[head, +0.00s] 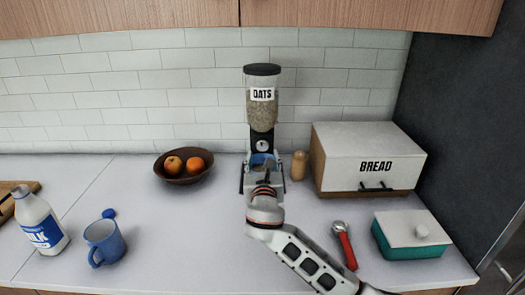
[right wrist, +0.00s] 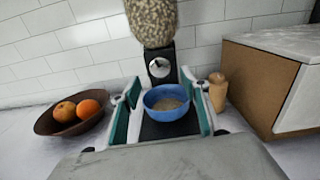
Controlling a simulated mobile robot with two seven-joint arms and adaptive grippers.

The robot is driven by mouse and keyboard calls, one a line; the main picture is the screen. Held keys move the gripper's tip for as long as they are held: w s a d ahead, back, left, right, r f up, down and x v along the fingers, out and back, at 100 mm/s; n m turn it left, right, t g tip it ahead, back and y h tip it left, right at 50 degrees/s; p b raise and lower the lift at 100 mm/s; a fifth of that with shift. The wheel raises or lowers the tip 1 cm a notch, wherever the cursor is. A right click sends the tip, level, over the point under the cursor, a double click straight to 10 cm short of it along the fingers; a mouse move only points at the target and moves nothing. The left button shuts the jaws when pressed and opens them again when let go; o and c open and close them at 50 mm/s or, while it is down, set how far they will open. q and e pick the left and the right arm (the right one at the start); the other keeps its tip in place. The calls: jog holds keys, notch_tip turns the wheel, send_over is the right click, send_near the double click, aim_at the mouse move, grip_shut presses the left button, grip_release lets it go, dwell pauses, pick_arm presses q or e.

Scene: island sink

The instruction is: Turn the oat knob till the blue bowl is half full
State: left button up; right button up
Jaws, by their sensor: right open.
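The oat dispenser (head: 262,100) stands against the tiled wall, its clear hopper holding oats and labelled OATS. Its knob (head: 263,146) is a pale disc on the black neck, and also shows in the right wrist view (right wrist: 160,66). The blue bowl (right wrist: 167,112) sits upright below the knob with some oats in its bottom; in the head view it is mostly hidden. My right gripper (head: 264,182) is open in front of the dispenser, lower than the knob and not touching it. Its teal-padded fingers show on either side of the bowl in the wrist view. My left gripper is out of view.
A brown bowl with oranges (head: 184,167) stands left of the dispenser. A wooden shaker (head: 299,165) and bread box (head: 367,158) stand right. A red-handled tool (head: 346,246) and teal dish (head: 410,237) lie front right; a blue mug (head: 104,244) and milk bottle (head: 40,222) front left.

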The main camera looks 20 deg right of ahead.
aim_at(262, 147)
jog(key=shift+x, duration=2.3)
jog(key=c, duration=1.1)
